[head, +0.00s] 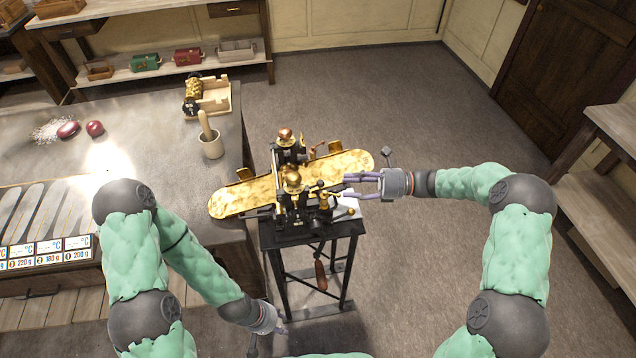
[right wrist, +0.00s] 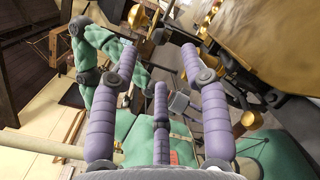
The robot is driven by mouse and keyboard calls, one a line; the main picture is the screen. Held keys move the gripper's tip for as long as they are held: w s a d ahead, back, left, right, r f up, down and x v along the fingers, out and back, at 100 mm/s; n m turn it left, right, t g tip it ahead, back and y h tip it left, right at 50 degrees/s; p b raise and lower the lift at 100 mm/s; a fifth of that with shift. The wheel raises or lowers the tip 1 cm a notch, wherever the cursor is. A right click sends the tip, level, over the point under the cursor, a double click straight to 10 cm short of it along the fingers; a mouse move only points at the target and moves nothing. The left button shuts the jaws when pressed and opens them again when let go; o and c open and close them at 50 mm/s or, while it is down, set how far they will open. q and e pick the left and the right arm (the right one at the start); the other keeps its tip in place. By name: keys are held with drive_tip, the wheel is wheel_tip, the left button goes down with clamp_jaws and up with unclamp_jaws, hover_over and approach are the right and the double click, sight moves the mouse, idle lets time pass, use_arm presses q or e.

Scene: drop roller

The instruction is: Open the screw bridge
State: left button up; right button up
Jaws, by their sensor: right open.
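The drop roller machine stands on a black stand (head: 312,232) in the middle of the head view. Its dark upper frame carries rounded brass and copper knobs (head: 292,178); I cannot tell which part is the screw bridge. A long golden tray (head: 345,166) runs out on both sides. My right gripper (head: 352,188) is at the machine's right side, close to the brass fittings; its purple fingers are spread with nothing between them in the right wrist view (right wrist: 160,62). Whether it touches is unclear. My left gripper (head: 276,328) hangs low before the stand, its fingers too small to judge.
A grey worktop (head: 150,150) at left holds a mortar with pestle (head: 210,142), a wooden box with a roller (head: 210,95) and red round items (head: 95,128). A red-brown handle (head: 321,275) hangs under the machine.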

sight(321, 183)
drive_tip(key=a, duration=0.8)
drive_tip(key=shift+w+a, duration=0.3)
drive_tip(key=shift+a, duration=0.05)
clamp_jaws()
